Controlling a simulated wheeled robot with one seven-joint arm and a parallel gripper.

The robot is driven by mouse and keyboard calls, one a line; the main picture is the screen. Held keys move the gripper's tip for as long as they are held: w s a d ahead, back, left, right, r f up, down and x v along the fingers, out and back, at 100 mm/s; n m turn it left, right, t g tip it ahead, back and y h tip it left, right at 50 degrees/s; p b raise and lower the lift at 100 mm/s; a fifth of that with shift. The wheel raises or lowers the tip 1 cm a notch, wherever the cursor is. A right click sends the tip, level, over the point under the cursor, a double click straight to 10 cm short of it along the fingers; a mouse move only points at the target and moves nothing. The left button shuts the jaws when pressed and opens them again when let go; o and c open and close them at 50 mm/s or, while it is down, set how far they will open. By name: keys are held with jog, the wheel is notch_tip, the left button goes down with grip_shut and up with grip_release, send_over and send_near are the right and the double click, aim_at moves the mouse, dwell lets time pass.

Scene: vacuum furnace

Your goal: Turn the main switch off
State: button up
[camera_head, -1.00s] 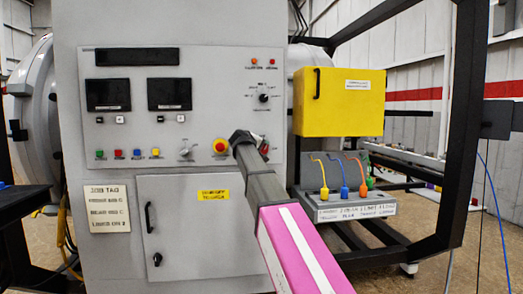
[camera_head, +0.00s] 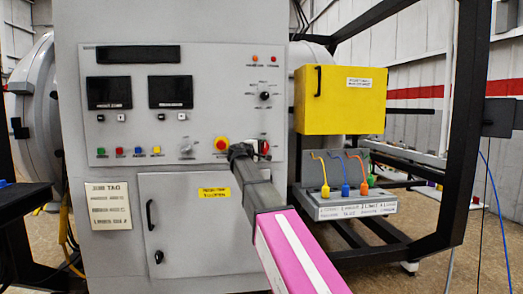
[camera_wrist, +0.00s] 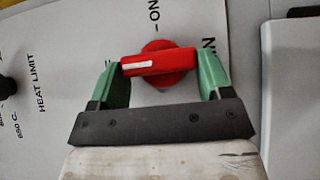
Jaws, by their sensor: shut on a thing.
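The main switch is a red handle with a white stripe, seen clearly in the wrist view (camera_wrist: 158,63). It sits on a round red base on the grey panel, beside the lettering "ON". My gripper (camera_wrist: 160,68) has its two green fingers at the two ends of the red handle and is shut on it. The handle lies nearly crosswise between the fingers in that view. In the head view my gripper (camera_head: 243,150) is at the lower right of the control panel, and the switch (camera_head: 264,147) is partly hidden behind it.
A red push button on a yellow base (camera_head: 221,144) is just left of my gripper. A yellow box (camera_head: 340,105) and a grey block with coloured hooked levers (camera_head: 345,205) stand to the right. A cabinet door with a handle (camera_head: 150,214) is below the panel.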

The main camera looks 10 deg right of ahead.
jog(key=o, duration=0.9)
jog(key=v, duration=1.1)
jog(key=shift+d, duration=0.1)
jog(key=s+d+f+m+g+y, duration=0.1)
jog(key=s+d+f+g+y, duration=0.15)
jog(key=f, duration=0.85)
jog(key=s+d+f+m+g+y, duration=0.15)
jog(key=s+d+f, duration=0.25)
jog(key=f, duration=0.8)
jog(key=s+d+f+m+g+y, duration=0.2)
jog(key=s+d+f+g, duration=0.15)
jog(key=f, duration=0.75)
jog(key=s+f+m+g+y, duration=0.1)
jog(key=s+f+y, duration=0.1)
jog(key=s+f, duration=0.4)
jog(key=s+f+m+g+y, duration=0.2)
jog(key=s+f, duration=0.5)
jog(key=f, duration=0.1)
jog(key=s+f+m+g+y, duration=0.1)
jog(key=s+f+g+y, duration=0.1)
jog(key=s+f, duration=0.4)
jog(key=shift+s+a+f+m+y, duration=0.3)
jog(key=shift+a+f+m+y, duration=0.1)
jog(key=shift+f, duration=0.15)
